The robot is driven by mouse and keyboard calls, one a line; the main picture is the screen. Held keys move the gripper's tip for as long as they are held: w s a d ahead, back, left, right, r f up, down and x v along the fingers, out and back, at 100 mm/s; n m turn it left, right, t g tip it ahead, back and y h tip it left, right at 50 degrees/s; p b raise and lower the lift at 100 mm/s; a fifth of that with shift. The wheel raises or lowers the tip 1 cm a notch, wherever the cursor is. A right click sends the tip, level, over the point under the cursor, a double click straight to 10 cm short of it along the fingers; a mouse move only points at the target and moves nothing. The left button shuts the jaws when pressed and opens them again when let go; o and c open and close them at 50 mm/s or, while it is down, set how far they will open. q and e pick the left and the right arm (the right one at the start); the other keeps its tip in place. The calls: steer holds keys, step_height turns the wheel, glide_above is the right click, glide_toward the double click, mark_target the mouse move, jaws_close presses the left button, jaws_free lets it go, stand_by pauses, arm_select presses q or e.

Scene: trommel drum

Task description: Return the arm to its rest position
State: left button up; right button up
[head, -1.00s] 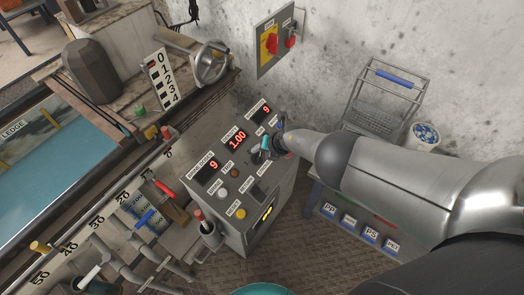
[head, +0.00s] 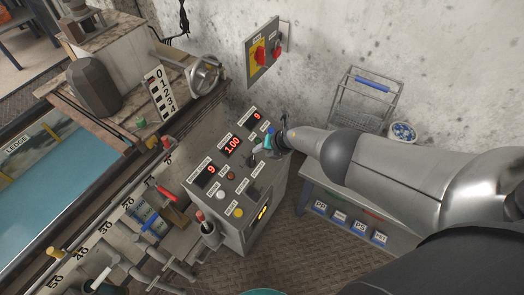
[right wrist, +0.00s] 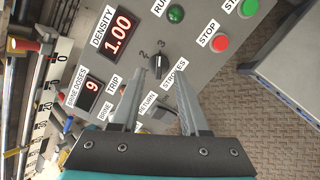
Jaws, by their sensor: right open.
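My right arm comes in from the right in the head view, with its gripper (head: 268,143) at the upper right of the grey control panel (head: 246,205). In the right wrist view the two fingers of this gripper (right wrist: 158,98) are apart and empty. Between their tips, a black rotary knob (right wrist: 156,63) shows on the panel face; whether a finger touches it I cannot tell. The panel shows a red density display (right wrist: 117,33) reading 1.00 and a brine doses display (right wrist: 87,94) reading 9.
Green run (right wrist: 176,14) and red stop (right wrist: 221,42) buttons sit near the fingers. A red switch on a yellow plate (head: 259,55) is on the wall. A wire cart (head: 362,105), a white bucket (head: 402,133) and a low bench (head: 312,195) stand to the right. A handwheel (head: 204,75) is at upper left.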

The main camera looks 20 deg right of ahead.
arm_select(q)
steer(key=shift+s, duration=0.1)
arm_select(e)
steer(key=shift+f, duration=0.1)
